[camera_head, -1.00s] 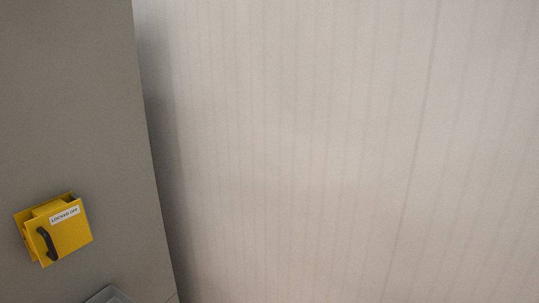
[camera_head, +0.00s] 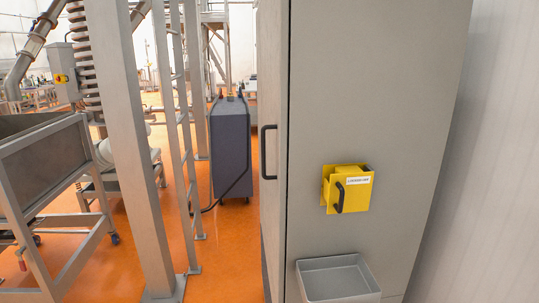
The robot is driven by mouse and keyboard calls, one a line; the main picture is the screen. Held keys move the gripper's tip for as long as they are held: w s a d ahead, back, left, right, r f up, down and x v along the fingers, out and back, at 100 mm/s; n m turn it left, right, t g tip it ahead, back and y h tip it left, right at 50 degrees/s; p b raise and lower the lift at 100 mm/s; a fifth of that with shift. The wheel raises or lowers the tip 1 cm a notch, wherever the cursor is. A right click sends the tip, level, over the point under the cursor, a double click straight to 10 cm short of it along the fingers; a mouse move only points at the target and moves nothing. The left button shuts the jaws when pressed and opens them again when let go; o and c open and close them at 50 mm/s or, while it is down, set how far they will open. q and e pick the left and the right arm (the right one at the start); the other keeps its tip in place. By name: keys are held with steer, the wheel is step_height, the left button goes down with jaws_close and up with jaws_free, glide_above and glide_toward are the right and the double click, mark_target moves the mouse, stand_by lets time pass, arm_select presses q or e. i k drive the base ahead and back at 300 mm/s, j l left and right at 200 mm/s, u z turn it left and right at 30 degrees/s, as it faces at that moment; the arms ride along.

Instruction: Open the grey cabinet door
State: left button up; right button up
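The grey cabinet (camera_head: 400,90) stands tall at the centre right of the head view. Its side face carries a yellow box (camera_head: 360,203) with a black handle and a white label whose text is too small to read. To the left of the cabinet's vertical edge is a narrow front face, seen at a steep angle, that looks like the door (camera_head: 273,70). A black bar handle (camera_head: 267,152) is on it. The door looks shut. Neither of my grippers is in view.
An open grey bin (camera_head: 338,299) is low on the cabinet's side. A metal post (camera_head: 128,150) and ladder stand left of the cabinet, with a metal hopper frame (camera_head: 40,170) farther left. A dark wheeled unit (camera_head: 230,148) stands behind. Orange floor (camera_head: 228,260) shows between post and cabinet.

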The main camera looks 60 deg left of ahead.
mark_target(274, 15)
steer(key=k+j+u, duration=0.15)
steer(key=u, duration=0.25)
steer(key=k+j+u, duration=0.15)
steer(key=u, duration=1)
